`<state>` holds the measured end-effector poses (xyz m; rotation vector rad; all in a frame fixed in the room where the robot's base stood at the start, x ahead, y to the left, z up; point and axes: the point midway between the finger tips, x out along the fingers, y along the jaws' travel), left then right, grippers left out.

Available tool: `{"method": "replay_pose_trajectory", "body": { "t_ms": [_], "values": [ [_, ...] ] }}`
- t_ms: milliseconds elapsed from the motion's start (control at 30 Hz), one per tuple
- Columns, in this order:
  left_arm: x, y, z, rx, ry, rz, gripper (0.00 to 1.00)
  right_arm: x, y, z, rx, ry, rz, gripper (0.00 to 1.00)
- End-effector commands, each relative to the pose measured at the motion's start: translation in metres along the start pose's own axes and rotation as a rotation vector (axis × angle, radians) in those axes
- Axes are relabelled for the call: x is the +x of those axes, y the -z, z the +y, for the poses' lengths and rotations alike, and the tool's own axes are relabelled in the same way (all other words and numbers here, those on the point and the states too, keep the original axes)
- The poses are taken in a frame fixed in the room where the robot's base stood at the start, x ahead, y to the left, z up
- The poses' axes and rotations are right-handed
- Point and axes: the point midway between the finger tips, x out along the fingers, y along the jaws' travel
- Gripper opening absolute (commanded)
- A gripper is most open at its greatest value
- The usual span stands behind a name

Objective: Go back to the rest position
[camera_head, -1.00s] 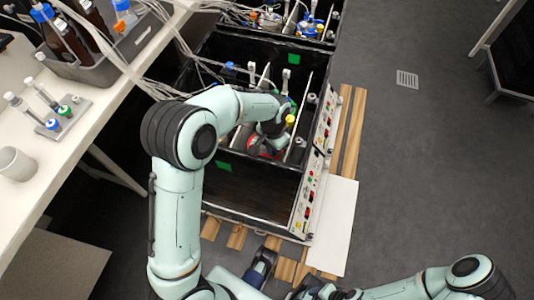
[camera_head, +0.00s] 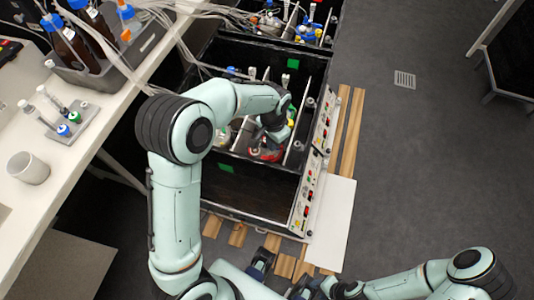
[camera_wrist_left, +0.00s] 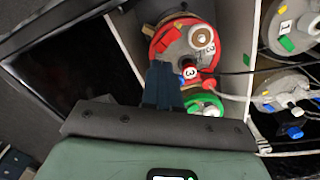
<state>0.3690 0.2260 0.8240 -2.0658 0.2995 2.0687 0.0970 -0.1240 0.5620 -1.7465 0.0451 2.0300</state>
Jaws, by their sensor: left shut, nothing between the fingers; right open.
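My left arm reaches over the black shaker box (camera_head: 250,190) in the head view, with its gripper (camera_head: 279,136) above the middle compartment. In the left wrist view the left gripper's dark fingers (camera_wrist_left: 163,85) are together with nothing between them. Just beyond them is a vessel with a red rim (camera_wrist_left: 181,45), also partly visible below the gripper in the head view (camera_head: 266,154). A green-ringed part (camera_wrist_left: 205,104) sits beside the fingertips. I cannot tell whether the fingers touch anything. My right gripper (camera_head: 281,274) is open and empty at the bottom centre of the head view.
A white bench at left holds a cup (camera_head: 28,168), a small rack of tubes (camera_head: 70,124) and a grey bottle tray (camera_head: 110,65). Tubing runs from the tray to the shakers. Dividers stand beside the left gripper. A white board (camera_head: 332,225) lies right of the box; floor beyond is clear.

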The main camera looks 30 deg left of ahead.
Motion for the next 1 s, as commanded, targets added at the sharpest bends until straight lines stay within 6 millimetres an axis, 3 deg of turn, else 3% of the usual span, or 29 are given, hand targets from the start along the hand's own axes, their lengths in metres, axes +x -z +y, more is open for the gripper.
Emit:
{"method": "replay_pose_trajectory", "body": {
  "t_ms": [100,733,867,1000],
  "values": [
    [-0.01,0.001,0.0,0.0,0.0,0.002,0.0,-0.008,0.001,-0.003,-0.001,0.001,0.003,0.43],
    [-0.015,0.001,0.0,0.0,0.001,0.003,0.0,-0.011,0.001,-0.004,-0.001,0.001,0.004,0.43],
    [-0.042,0.008,-0.003,0.0,0.004,0.015,0.0,-0.035,0.005,-0.014,-0.005,0.004,0.011,0.43],
    [-0.091,0.025,-0.007,0.0,0.012,0.042,0.0,-0.075,0.019,-0.033,-0.013,0.012,0.032,0.43]
  ]
}}
